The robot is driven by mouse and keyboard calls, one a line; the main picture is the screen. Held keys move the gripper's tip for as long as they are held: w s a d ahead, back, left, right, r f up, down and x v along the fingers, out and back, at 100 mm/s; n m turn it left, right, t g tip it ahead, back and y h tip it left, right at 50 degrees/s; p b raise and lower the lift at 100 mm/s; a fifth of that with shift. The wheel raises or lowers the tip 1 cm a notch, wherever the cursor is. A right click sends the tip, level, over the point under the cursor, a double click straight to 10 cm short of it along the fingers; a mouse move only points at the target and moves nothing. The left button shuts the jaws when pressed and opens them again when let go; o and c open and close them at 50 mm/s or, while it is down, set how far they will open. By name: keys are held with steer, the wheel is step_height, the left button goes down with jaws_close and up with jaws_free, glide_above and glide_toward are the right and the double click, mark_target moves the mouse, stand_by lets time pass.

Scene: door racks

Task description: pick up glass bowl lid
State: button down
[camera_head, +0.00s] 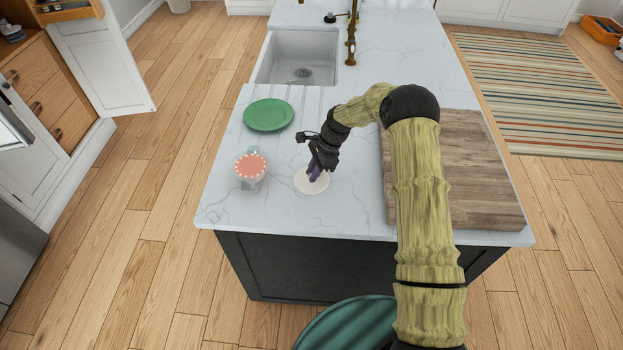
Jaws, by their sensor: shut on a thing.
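The lid (312,184) is a pale round disc on or just above the white marble counter; I cannot tell whether it touches the counter. My gripper (315,173) points down over its middle and is shut on it, with purple fingertips at the lid's centre. The grip itself is small and partly hidden by the gripper body. A small bowl with a red, white-dotted top (251,166) and pale side tabs stands to the left, apart from my gripper.
A green plate (269,115) lies behind the bowl. A sink (298,60) and brass tap (351,45) are farther back. A thick wooden board (470,165) lies to the right, partly behind my arm. The counter's front left is clear.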

step_height(320, 180, up, 10)
steer(key=b, duration=0.3)
stand_by(0.4)
stand_by(0.4)
